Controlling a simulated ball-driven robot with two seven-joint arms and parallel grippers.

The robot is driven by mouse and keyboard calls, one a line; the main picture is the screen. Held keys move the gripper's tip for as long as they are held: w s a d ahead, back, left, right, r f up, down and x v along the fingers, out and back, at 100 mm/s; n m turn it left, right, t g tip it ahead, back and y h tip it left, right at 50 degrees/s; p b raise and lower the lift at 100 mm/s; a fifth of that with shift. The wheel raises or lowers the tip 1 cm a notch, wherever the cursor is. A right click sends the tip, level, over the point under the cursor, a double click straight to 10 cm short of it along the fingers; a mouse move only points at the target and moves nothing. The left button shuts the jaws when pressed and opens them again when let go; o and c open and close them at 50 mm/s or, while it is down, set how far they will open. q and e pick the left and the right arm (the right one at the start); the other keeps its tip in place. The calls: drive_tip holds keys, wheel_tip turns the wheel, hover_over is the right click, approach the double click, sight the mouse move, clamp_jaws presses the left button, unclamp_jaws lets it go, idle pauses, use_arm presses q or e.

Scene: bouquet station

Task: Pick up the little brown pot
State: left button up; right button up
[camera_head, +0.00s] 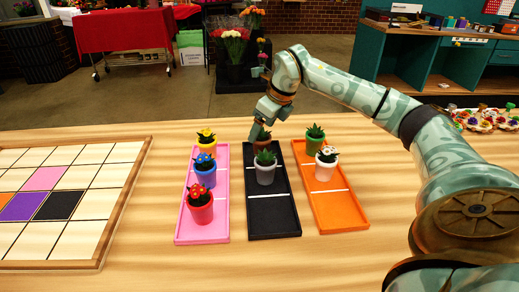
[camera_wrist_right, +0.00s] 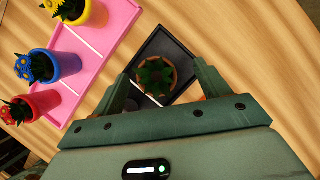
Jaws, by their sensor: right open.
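The little brown pot (camera_head: 263,144) with a green plant stands at the far end of the black tray (camera_head: 275,222), partly hidden by my right gripper (camera_head: 261,130) in the head view. In the right wrist view the brown pot (camera_wrist_right: 171,88) lies between the two fingers of my open right gripper (camera_wrist_right: 161,76), seen from above. Whether the fingers touch it cannot be told. My left gripper is not in view.
A grey pot (camera_head: 265,174) stands close in front on the black tray. The pink tray (camera_head: 189,232) holds yellow, blue and red pots. A grid board (camera_head: 132,185) lies at left.

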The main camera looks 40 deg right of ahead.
sight(263, 137)
drive_tip(key=f, duration=0.1)
drive_tip(key=f+b, duration=0.1)
drive_tip(key=f, duration=0.1)
drive_tip(key=f+b, duration=0.1)
drive_tip(key=f, duration=0.1)
drive_tip(key=shift+w+a, duration=0.2)
drive_tip(key=shift+a, duration=0.2)
drive_tip(key=shift+w+f+b, duration=0.2)
drive_tip(key=shift+f+b, duration=0.1)
drive_tip(key=shift+b, duration=0.05)
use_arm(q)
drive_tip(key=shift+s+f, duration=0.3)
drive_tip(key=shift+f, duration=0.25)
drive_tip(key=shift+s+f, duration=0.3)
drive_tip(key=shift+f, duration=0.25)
use_arm(e)
drive_tip(key=shift+r, duration=0.15)
drive_tip(key=shift+c, duration=1.2)
drive_tip(key=c, duration=1)
drive_tip(key=shift+r, duration=0.1)
drive_tip(key=shift+c, duration=0.2)
